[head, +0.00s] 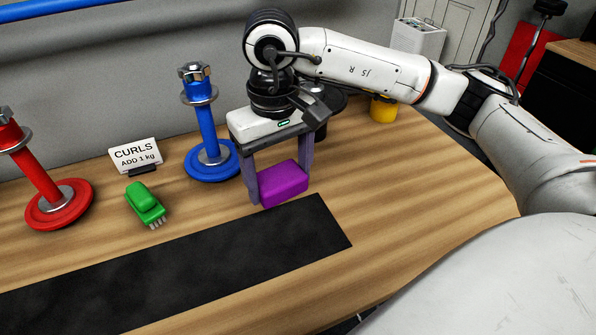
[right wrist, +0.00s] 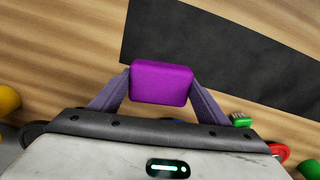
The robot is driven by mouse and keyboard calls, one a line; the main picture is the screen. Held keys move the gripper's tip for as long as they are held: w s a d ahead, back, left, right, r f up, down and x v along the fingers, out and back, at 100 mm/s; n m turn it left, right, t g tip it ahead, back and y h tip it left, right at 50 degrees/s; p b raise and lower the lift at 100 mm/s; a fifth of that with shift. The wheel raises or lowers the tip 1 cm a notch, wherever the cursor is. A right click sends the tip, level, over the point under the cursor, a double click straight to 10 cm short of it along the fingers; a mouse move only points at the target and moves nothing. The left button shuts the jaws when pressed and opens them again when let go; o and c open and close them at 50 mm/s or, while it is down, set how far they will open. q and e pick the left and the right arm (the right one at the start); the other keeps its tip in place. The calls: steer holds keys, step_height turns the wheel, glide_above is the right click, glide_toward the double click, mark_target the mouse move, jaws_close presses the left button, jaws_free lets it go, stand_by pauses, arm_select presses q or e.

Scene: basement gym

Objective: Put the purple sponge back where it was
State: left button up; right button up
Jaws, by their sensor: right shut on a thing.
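The purple sponge (head: 284,184) is a block between the two fingers of my right gripper (head: 280,185). In the right wrist view the sponge (right wrist: 161,83) sits across the fingertips, with a finger against each side. The gripper points down at the table just behind the black mat's right end. I cannot tell whether the sponge touches the table or is slightly above it. My left gripper is in neither view.
A black mat (head: 190,262) lies along the wooden table (head: 415,170). Left of my gripper are a blue stand (head: 207,130), a green brush (head: 145,202), a "CURLS" sign (head: 136,155) and a red stand (head: 40,170). A yellow object (head: 383,108) stands back right. The right part of the table is clear.

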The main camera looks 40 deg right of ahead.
mark_target(293, 158)
steer(key=w+d+r+m, duration=0.2)
steer(key=w+d+r, duration=0.2)
steer(key=w+d, duration=0.15)
steer(key=f, duration=0.2)
steer(key=d+f, duration=0.1)
steer(key=f, duration=0.2)
steer(key=shift+s+f+b, duration=0.2)
steer(key=shift+f+b, duration=0.1)
steer(key=shift+b, duration=0.05)
steer(key=shift+f, duration=0.6)
step_height(293, 158, down, 3)
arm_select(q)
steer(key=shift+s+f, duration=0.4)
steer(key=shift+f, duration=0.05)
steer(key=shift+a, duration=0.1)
arm_select(e)
steer(key=shift+f, duration=0.25)
steer(key=o, duration=0.9)
steer(key=shift+r, duration=0.1)
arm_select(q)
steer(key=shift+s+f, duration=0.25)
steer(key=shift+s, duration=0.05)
